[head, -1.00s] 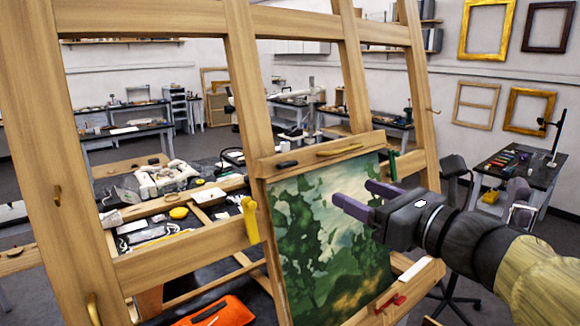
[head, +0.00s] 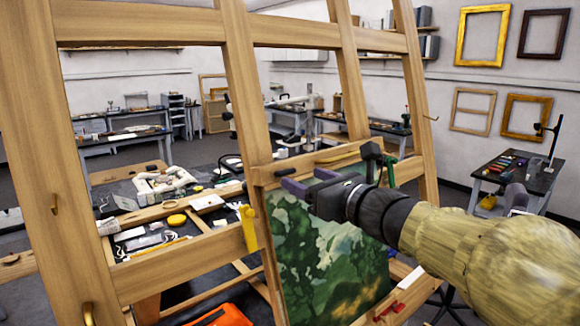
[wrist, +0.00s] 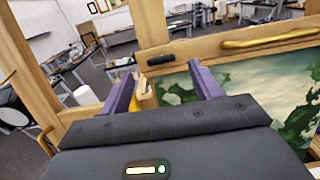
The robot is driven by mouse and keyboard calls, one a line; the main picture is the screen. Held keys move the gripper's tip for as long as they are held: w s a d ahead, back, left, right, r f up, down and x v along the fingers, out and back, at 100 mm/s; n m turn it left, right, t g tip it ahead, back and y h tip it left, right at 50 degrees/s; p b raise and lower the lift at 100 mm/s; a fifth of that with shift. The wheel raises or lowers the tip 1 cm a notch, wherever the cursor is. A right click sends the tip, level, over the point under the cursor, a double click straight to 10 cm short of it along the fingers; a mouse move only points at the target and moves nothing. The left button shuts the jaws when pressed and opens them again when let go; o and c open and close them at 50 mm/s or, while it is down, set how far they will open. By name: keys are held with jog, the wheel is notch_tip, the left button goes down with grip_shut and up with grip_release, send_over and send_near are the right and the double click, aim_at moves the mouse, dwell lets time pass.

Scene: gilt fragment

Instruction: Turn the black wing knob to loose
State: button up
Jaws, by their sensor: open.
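The black wing knob (head: 281,153) sits on the wooden crossbar along the top of the landscape painting (head: 335,255), near the bar's left end. In the wrist view the knob (wrist: 161,59) shows as a dark bar lying roughly level, just beyond and between the fingertips. My gripper (head: 303,181) is open, its two purple fingers apart and empty. In the head view it hangs in front of the painting's upper edge, below and slightly right of the knob. The fingers (wrist: 160,72) appear apart from the knob; the exact gap is hard to judge.
A yellow knob (head: 248,229) is on the lower left rail, a green one (head: 391,170) on the right, and a red one (head: 389,311) below. A brass handle (head: 337,156) lies along the same crossbar. Easel posts (head: 245,90) stand close around my arm.

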aim_at(288, 171)
jog(key=p+x, duration=0.1)
jog(key=x, duration=0.4)
jog(key=shift+c, duration=0.2)
jog(key=c, duration=0.9)
